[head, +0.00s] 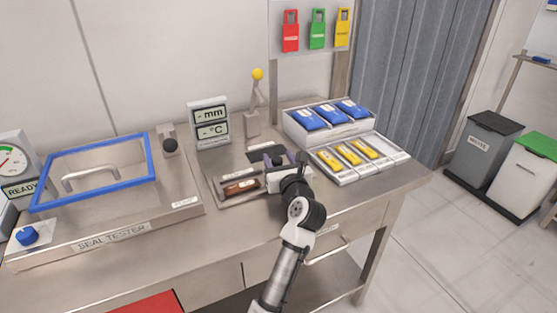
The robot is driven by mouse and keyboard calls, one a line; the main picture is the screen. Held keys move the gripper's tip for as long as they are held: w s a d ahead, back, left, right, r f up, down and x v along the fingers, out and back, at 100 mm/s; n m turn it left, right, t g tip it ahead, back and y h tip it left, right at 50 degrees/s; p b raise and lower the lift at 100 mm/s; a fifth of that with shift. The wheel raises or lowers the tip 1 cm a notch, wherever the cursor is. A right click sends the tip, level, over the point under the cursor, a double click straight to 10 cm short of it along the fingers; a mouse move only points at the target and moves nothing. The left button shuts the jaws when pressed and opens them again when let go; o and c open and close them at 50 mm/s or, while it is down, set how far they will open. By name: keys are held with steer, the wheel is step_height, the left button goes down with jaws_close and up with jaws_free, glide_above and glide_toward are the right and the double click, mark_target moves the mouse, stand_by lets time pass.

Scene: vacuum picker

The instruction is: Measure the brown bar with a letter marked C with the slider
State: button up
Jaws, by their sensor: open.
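The brown bar (241,186) lies in the measuring fixture (216,186) on the steel bench. Its letter is too small to read. My gripper (272,172) is open just right of the bar, low over the fixture. A purplish-grey part (254,165), which seems to be the slider, shows by the gripper and is partly hidden by it. I cannot tell whether the fingers touch it. The display (209,123) behind shows "- mm" and "- °C", with no numbers.
The seal tester (180,203) with its blue-framed lid fills the left of the bench. A box of blue packs (295,128) and a tray of yellow packs (398,156) stand to the right. A post with a yellow ball (257,74) rises behind the fixture.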

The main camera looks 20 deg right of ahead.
steer(key=s+b, duration=0.1)
steer(key=s, duration=0.3)
steer(key=s+a+b, duration=0.1)
steer(key=s, duration=0.8)
steer(key=shift+s+a+b, duration=0.35)
steer(key=shift+s+b, duration=0.05)
steer(key=shift+w, duration=0.1)
